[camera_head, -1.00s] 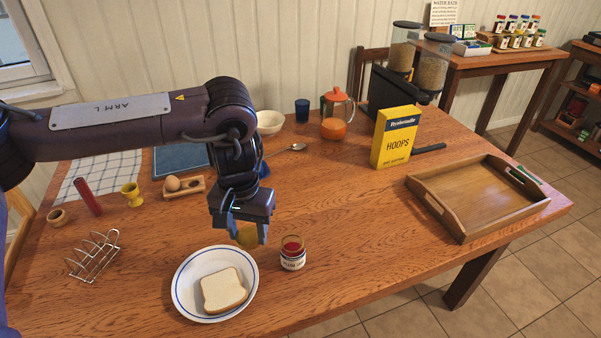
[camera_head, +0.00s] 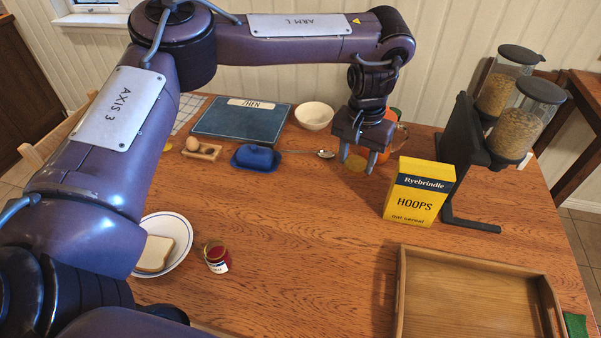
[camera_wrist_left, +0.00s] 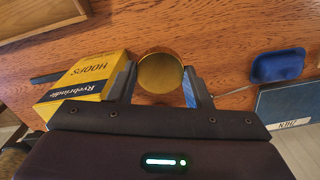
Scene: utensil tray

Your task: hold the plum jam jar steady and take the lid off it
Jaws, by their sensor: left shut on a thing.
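The plum jam jar (camera_head: 217,258) stands on the table to the right of the plate, its top open and dark red jam showing inside. Its label is partly visible. My left gripper (camera_head: 364,160) is far from the jar, toward the back of the table beside the yellow cereal box. It is shut on the round gold lid (camera_head: 355,162). In the left wrist view the lid (camera_wrist_left: 160,73) sits between the two fingers. My right gripper is not in view, and nothing is seen gripping the jar.
A wooden tray (camera_head: 402,295) lies front right. The plate (camera_head: 180,262) with bread is partly hidden by my arm. The table's middle is clear.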

